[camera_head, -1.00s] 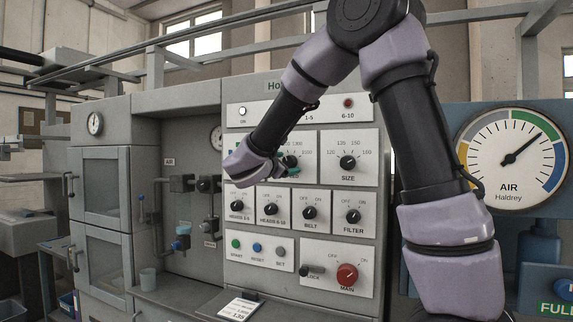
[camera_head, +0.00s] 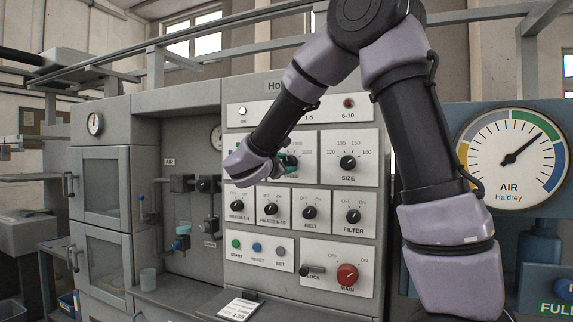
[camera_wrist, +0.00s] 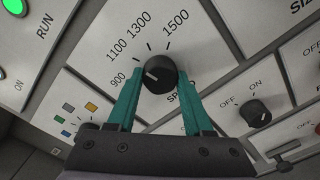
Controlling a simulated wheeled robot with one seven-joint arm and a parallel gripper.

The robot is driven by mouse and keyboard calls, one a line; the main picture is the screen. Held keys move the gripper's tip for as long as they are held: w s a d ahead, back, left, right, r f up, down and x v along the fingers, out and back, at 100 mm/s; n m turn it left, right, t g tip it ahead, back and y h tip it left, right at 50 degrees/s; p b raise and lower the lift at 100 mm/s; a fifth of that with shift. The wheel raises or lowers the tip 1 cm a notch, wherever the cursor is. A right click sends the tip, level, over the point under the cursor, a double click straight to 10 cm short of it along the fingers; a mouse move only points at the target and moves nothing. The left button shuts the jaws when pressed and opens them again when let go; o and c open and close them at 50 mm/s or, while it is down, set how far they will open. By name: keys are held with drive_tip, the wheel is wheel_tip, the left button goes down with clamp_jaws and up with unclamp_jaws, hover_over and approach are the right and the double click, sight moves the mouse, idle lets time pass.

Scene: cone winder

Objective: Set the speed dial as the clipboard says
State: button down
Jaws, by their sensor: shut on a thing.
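The speed dial (camera_wrist: 160,72) is a round black knob. Its scale runs through 900, 1100, 1300 and 1500, and its white mark appears turned to the 900 side. My gripper (camera_wrist: 156,92) has one teal finger on each side of the knob and is shut on it. In the head view, my gripper (camera_head: 279,168) is at the panel and partly covers the dial (camera_head: 290,160) and its plate. The clipboard (camera_head: 239,308) lies on the ledge below the panel; a large "135" shows at its bottom, but the other lines are too small to read.
The size dial (camera_head: 348,162) is to the right of the speed dial. The heads, belt and filter switches (camera_head: 310,212) are in a row below. The red main switch (camera_head: 347,275) and the push buttons (camera_head: 257,247) are lower. A lit green lamp (camera_wrist: 14,6) shows by RUN.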

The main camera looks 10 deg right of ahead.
drive_tip(key=m, duration=0.6)
idle(0.6)
drive_tip(key=shift+c, duration=1.5)
unclamp_jaws()
drive_tip(key=v, duration=1.1)
